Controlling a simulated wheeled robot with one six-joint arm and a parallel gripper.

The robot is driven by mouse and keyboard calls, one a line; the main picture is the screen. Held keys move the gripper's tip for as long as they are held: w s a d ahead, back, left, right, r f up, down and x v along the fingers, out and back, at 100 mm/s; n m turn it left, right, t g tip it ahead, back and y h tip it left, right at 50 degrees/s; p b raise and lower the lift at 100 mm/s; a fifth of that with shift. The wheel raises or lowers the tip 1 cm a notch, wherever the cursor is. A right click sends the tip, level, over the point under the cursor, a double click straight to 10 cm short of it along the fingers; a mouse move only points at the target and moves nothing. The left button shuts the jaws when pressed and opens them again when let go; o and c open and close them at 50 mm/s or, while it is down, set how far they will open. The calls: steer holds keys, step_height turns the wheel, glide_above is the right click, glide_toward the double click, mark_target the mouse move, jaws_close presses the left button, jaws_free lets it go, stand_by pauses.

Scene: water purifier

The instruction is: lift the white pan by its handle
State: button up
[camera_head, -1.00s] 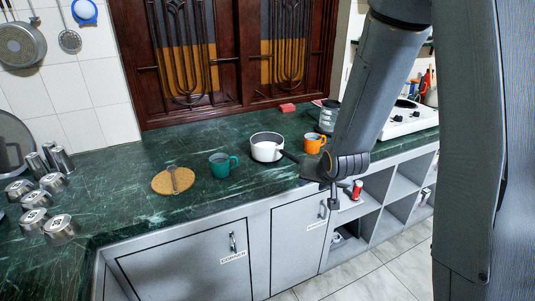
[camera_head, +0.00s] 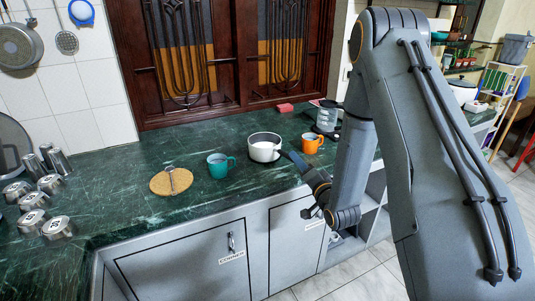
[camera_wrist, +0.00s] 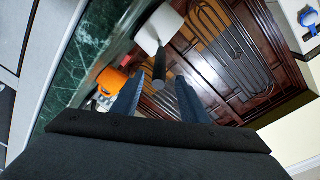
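The white pan (camera_head: 264,147) stands upright on the green counter, with its dark handle pointing right toward my gripper (camera_head: 291,158). In the wrist view the pan (camera_wrist: 160,27) is at the top, and its dark handle (camera_wrist: 158,72) points toward the camera. My gripper (camera_wrist: 160,84) is open, with one finger on each side of the handle's end in that view. Gaps show between the fingers and the handle. Whether the handle's end is fully between the fingers in depth is hard to tell. In the head view my gripper partly hides the handle.
An orange mug (camera_head: 311,143) stands close right of the pan and a teal mug (camera_head: 219,166) left of it. A round cork board (camera_head: 171,182) lies further left. A glass jug (camera_head: 327,117) stands behind right. The counter's front edge runs below my gripper.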

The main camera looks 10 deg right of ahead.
steer(key=shift+a+f+p+x, duration=0.2)
steer(key=shift+p+x, duration=0.45)
steer(key=shift+x, duration=1.1)
steer(key=shift+a+f+p+x, duration=0.15)
steer(key=shift+p+x, duration=0.45)
steer(key=shift+x, duration=1.15)
steer(key=shift+r, duration=0.2)
jaws_close()
